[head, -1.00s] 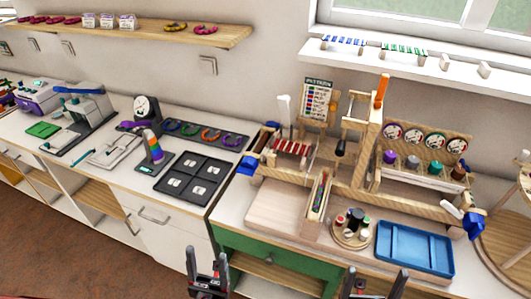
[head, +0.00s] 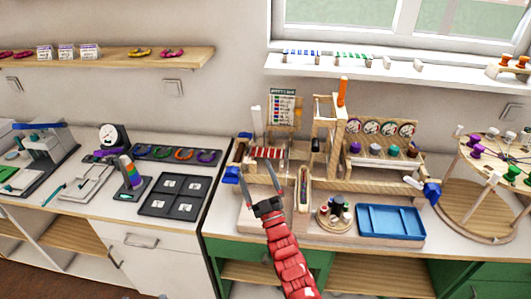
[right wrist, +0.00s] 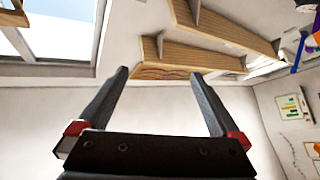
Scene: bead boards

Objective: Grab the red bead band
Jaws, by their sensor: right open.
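A dark rack on the left counter holds a row of bead bands, one of them an orange-red band (head: 183,154). A pinkish-red band (head: 172,53) lies on the wall shelf. I cannot tell for sure which of these is the red bead band. My right gripper (head: 256,168) is open, its fingers spread in front of the wooden loom with red strands (head: 268,153). It is apart from both bands, to their right. In the right wrist view my open fingers (right wrist: 160,73) have nothing between them. My left gripper is not in view.
A blue tray (head: 391,236) and a round wooden holder (head: 335,225) with small jars stand on the right counter. A black four-part tray (head: 160,208) lies on the left counter. A tall wooden frame and a spool rack stand behind. A round tiered stand is at right.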

